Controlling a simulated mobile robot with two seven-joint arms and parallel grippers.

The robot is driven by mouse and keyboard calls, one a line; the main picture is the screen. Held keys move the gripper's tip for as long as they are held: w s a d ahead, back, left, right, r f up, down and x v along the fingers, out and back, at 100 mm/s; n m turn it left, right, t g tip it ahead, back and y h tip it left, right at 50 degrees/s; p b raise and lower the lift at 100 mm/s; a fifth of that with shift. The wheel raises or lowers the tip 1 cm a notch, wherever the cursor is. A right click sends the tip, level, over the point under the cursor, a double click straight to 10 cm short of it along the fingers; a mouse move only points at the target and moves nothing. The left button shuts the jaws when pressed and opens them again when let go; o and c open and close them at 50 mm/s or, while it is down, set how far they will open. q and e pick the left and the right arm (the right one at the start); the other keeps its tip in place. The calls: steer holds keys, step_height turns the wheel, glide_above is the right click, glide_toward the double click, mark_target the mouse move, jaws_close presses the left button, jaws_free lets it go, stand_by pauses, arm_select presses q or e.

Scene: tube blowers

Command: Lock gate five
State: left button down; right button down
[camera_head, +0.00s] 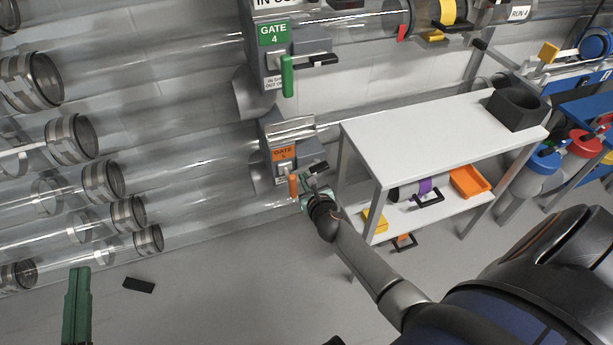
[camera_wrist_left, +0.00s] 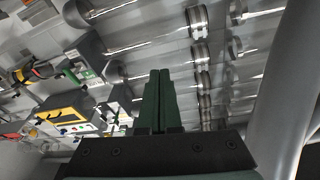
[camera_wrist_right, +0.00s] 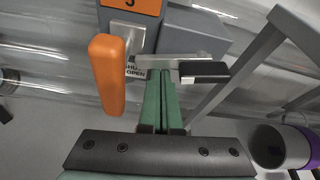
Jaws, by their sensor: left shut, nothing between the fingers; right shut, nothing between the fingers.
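Gate five's housing carries an orange label (camera_head: 284,153) at mid-picture in the head view. Its orange handle (camera_head: 293,186) hangs down below the label; it also stands large at the left of the right wrist view (camera_wrist_right: 106,75). Beside it is a metal latch bar with a black grip (camera_wrist_right: 204,72); the grip also shows in the head view (camera_head: 318,168). My right gripper (camera_wrist_right: 162,78) is shut and empty, its tips just under or against the bar, right of the orange handle; I cannot tell if they touch. My left gripper (camera_head: 78,270) is shut and empty at the lower left, away from the gate.
Gate four, with a green handle (camera_head: 287,76), is above gate five. A white shelf table (camera_head: 420,130) stands close to the right of my right arm, with an orange tray (camera_head: 470,181) on its lower shelf. Clear tubes fill the left. A black piece (camera_head: 138,285) lies on the floor.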

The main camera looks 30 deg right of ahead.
arm_select(q)
step_height(320, 180, down, 9)
steer(key=n+g+y+p, duration=0.1)
steer(key=g, duration=0.2)
steer(key=shift+s+a+f+n+g+y, duration=0.15)
steer(key=shift+s+a+n+g+y, duration=0.15)
steer(key=shift+n+g+y, duration=0.1)
